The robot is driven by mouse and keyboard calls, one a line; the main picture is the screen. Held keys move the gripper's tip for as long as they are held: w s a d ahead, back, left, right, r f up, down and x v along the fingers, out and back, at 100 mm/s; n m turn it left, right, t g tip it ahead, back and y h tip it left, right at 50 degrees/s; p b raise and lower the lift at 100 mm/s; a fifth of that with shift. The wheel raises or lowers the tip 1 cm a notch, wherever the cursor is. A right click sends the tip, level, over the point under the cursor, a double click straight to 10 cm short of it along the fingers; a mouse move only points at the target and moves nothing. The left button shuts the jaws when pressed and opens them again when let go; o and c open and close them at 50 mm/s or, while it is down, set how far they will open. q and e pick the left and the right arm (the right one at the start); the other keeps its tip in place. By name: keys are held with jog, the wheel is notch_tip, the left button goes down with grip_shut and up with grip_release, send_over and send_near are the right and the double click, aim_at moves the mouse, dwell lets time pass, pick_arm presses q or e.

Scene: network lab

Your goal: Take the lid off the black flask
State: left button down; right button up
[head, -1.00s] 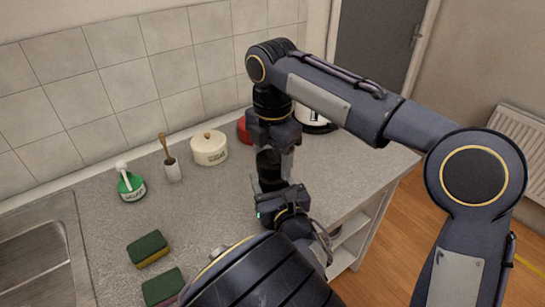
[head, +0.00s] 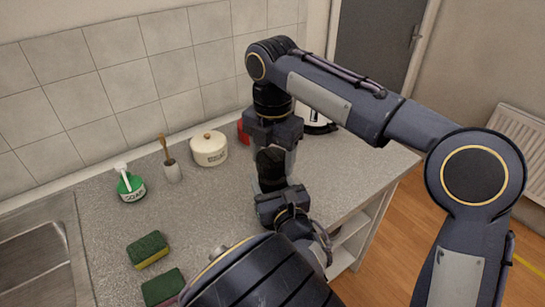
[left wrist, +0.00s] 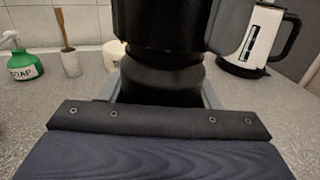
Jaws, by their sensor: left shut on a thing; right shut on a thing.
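The black flask (head: 270,168) stands between my two grippers in the head view. In the left wrist view its black body (left wrist: 160,82) rises from between grey fingers, with a wider black part above. My left gripper (head: 273,188) is shut on the flask from the near side, low down. My right gripper (head: 272,152) comes from above and is shut at the flask's top, where the lid is. The lid is mostly hidden, and I cannot tell whether it is apart from the body.
On the counter (head: 215,210) are a green soap bottle (head: 130,186), a brush in a holder (head: 170,168), a cream pot (head: 209,149), a red item (head: 243,131) and two sponges (head: 148,249). A white kettle (left wrist: 252,45) stands behind. A sink (head: 35,258) is at left.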

aim_at(273, 157)
jog(key=shift+r, duration=0.9)
jog(key=shift+r, duration=2)
pick_arm(q)
jog(key=shift+c, duration=2.1)
grip_release()
